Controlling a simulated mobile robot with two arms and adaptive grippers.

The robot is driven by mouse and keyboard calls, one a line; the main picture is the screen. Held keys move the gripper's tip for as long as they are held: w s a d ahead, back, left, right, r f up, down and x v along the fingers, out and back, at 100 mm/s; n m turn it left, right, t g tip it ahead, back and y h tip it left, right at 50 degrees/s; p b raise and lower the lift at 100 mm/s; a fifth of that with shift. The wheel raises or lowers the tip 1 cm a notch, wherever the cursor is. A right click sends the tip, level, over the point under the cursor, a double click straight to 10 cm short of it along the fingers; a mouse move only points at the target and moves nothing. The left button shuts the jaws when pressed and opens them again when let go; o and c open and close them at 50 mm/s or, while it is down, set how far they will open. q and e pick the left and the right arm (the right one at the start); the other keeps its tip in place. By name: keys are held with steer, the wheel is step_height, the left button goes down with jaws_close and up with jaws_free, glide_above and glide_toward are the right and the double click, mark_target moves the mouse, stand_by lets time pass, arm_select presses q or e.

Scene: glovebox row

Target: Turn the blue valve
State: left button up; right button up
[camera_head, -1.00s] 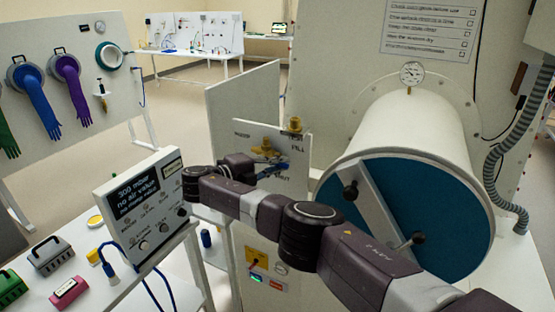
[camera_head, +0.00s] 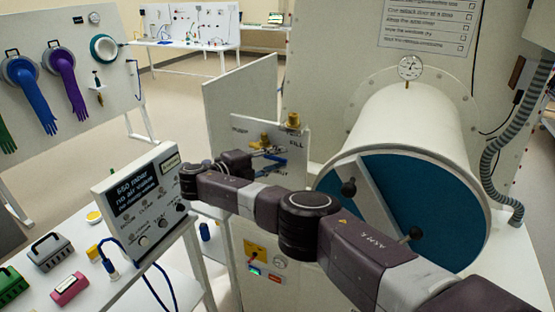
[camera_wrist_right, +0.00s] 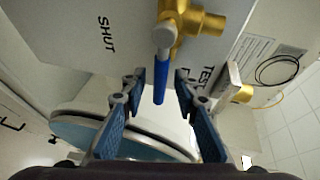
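The blue valve is a blue lever handle (camera_wrist_right: 161,82) on a brass body (camera_wrist_right: 190,22), mounted on a pale panel (camera_wrist_right: 100,30) lettered SHUT and TEST in the right wrist view. The handle points down the picture, between the two labels. My right gripper (camera_wrist_right: 160,78) is open. Its fingers stand on either side of the handle's end, with a gap visible on both sides. In the head view my right gripper (camera_head: 254,161) is at the valve panel and partly hides the valve; some blue of the handle (camera_head: 273,165) shows. My left gripper is not in view.
A control box (camera_head: 140,198) reading 650 mbar stands left of my right arm. A large white cylinder with a blue end (camera_head: 440,215) is close on the right. A grey case (camera_head: 48,252) and a pink block (camera_head: 70,289) sit on the left table.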

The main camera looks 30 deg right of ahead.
steer(key=v, duration=1.2)
stand_by(0.6)
